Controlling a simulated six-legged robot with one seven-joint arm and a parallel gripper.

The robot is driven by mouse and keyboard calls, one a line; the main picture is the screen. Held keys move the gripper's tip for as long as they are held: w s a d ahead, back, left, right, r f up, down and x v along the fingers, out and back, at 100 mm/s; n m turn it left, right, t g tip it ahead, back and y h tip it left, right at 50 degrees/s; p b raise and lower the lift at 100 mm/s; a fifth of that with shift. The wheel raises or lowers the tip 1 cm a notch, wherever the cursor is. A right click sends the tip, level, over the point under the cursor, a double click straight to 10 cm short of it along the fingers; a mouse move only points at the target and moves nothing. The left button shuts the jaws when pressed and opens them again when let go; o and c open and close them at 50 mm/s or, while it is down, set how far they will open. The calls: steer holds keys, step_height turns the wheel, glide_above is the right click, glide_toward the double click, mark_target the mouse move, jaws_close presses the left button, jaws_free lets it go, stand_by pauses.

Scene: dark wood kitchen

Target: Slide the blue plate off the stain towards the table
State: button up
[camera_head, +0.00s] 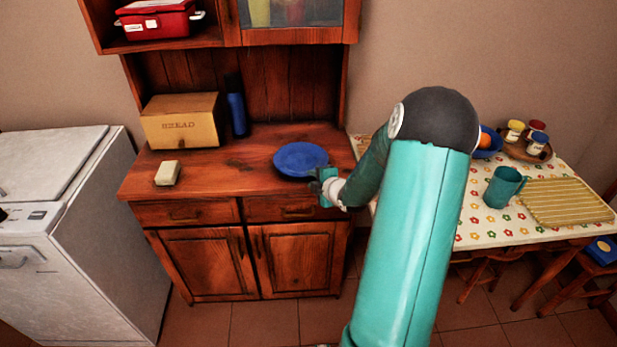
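The blue plate (300,158) lies on the wooden counter of the hutch (225,165), right of its middle. My gripper (318,183) is at the plate's front right edge, close to the rim. Whether it touches the plate, and whether its fingers are open or shut, is too small to tell. No stain can be made out around the plate; anything under it is hidden. The table (490,232) with a flowered cloth stands to the right of the hutch, partly hidden by my arm.
A bread box (181,120), a blue bottle (237,112) and a pale block (167,173) are on the counter's left and back. A teal mug (503,187), a striped mat (563,201) and a jar tray (512,150) occupy the table.

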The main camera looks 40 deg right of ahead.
steer(key=v, duration=0.9)
steer(key=shift+s+r, duration=0.2)
steer(key=shift+r, duration=0.05)
steer(key=a+r+m+g+h, duration=0.35)
steer(key=a+r+m, duration=0.35)
steer(key=a+r, duration=0.55)
steer(key=s+a+r+m+g+y, duration=0.2)
steer(key=s+a+m, duration=0.1)
steer(key=s+a, duration=0.5)
steer(key=s+a+r+m+g+y, duration=0.1)
steer(key=s+a+r+m+y, duration=0.2)
steer(key=s+a, duration=0.4)
steer(key=a+m, duration=0.1)
steer(key=a, duration=0.3)
steer(key=shift+s+a+r+g, duration=0.2)
steer(key=shift+s+a+g, duration=0.15)
steer(key=shift+s, duration=0.05)
